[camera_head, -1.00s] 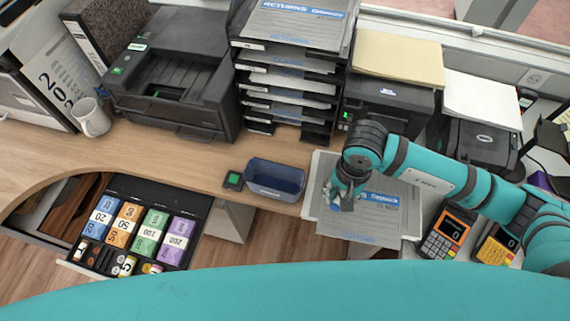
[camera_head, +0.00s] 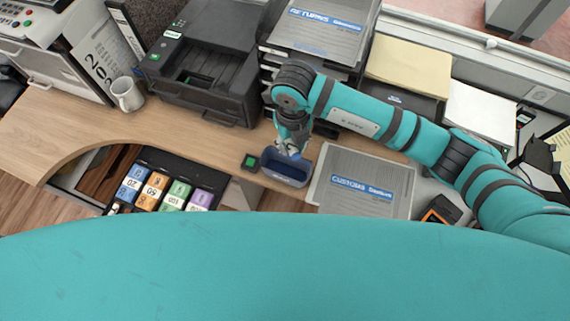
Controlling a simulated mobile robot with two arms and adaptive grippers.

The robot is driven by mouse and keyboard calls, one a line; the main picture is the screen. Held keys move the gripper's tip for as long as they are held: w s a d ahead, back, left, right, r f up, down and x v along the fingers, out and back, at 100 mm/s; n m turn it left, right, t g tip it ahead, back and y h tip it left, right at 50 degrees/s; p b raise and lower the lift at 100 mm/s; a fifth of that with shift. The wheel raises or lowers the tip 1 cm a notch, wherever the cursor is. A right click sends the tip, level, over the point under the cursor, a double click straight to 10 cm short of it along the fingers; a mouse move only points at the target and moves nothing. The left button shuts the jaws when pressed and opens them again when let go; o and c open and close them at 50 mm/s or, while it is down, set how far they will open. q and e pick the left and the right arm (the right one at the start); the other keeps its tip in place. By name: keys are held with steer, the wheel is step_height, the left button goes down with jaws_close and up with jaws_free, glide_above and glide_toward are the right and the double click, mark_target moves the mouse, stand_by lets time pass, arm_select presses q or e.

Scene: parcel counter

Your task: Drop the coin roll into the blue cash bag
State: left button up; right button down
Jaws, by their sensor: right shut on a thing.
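The blue cash bag (camera_head: 290,180) is a dark blue, open-topped pouch at the front edge of the wooden counter, in the middle of the head view. My right gripper (camera_head: 291,154) points down over the bag's opening and hides part of its far side. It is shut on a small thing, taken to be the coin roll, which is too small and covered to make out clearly. I cannot tell whether the held thing is above the rim or inside it. My left gripper is out of view.
Behind are a printer (camera_head: 205,60) and stacked trays. An open cash drawer with banknotes (camera_head: 160,188) is at front left.

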steer(key=shift+f+b, duration=0.4)
steer(key=shift+f, duration=0.35)
steer(key=shift+f+b, duration=1.35)
steer(key=shift+f, duration=0.85)
steer(key=c, duration=1)
jaws_free()
steer(key=shift+c, duration=0.2)
step_height(320, 180, up, 12)
steer(key=shift+r, duration=0.1)
